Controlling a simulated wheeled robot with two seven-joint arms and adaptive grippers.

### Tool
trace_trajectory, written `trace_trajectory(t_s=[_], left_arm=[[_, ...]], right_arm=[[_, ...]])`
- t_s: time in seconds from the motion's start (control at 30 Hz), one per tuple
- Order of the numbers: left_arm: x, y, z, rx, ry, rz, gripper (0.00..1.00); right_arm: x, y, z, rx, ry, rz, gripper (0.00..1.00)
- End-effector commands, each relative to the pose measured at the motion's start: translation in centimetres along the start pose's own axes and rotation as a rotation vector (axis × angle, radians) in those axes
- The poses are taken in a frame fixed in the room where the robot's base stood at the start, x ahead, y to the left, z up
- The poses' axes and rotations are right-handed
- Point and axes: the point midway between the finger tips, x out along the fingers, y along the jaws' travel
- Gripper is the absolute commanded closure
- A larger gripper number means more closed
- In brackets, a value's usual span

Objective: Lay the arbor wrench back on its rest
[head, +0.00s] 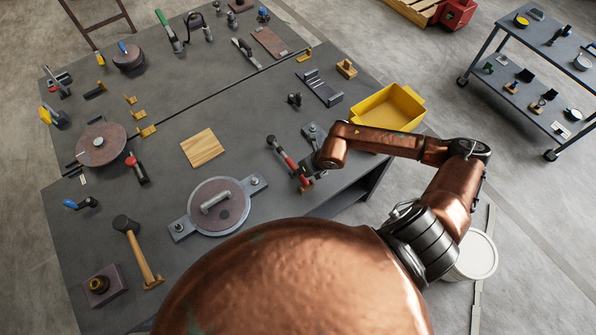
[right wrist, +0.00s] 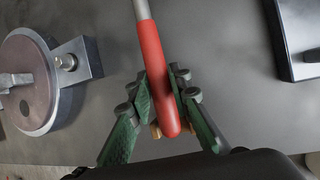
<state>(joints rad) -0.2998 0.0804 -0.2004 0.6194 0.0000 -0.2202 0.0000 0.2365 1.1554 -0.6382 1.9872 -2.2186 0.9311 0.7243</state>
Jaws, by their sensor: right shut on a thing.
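The arbor wrench has a red handle (right wrist: 152,62) and a bare metal shaft (right wrist: 141,9). In the head view its red handle (head: 289,162) runs along the right part of the bench. My right gripper (right wrist: 163,112) is shut on the red handle near its end, with a green finger on each side. In the head view this gripper (head: 304,181) is partly hidden by my arm. A small tan-yellow piece (right wrist: 155,131) shows under the handle end; it may be the rest, mostly hidden. I cannot tell whether the handle touches it. My left gripper is out of view.
A round reel with a grey handle (head: 218,206) sits left of the wrench. A grey plate with a knob (head: 313,131) is close on its right. A wooden block (head: 202,148) and a yellow bin (head: 388,107) are farther off. A hammer (head: 136,248) lies at front left.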

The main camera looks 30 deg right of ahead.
Motion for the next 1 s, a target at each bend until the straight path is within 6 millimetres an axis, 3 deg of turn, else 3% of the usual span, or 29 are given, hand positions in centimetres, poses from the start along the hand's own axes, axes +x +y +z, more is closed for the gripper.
trace_trajectory(t_s=[0.47, 0.5, 0.77, 1.0], left_arm=[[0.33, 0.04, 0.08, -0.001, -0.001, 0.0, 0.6], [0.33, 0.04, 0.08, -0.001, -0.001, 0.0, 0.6], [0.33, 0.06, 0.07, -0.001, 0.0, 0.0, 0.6], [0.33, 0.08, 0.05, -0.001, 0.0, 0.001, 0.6]], right_arm=[[0.33, -0.05, -0.09, 0.0, -0.002, 0.001, 1.0], [0.33, -0.05, -0.1, 0.0, -0.001, 0.001, 0.81], [0.35, -0.07, -0.14, 0.0, -0.001, 0.0, 0.63], [0.4, -0.14, -0.29, 0.001, 0.003, -0.001, 0.61]])
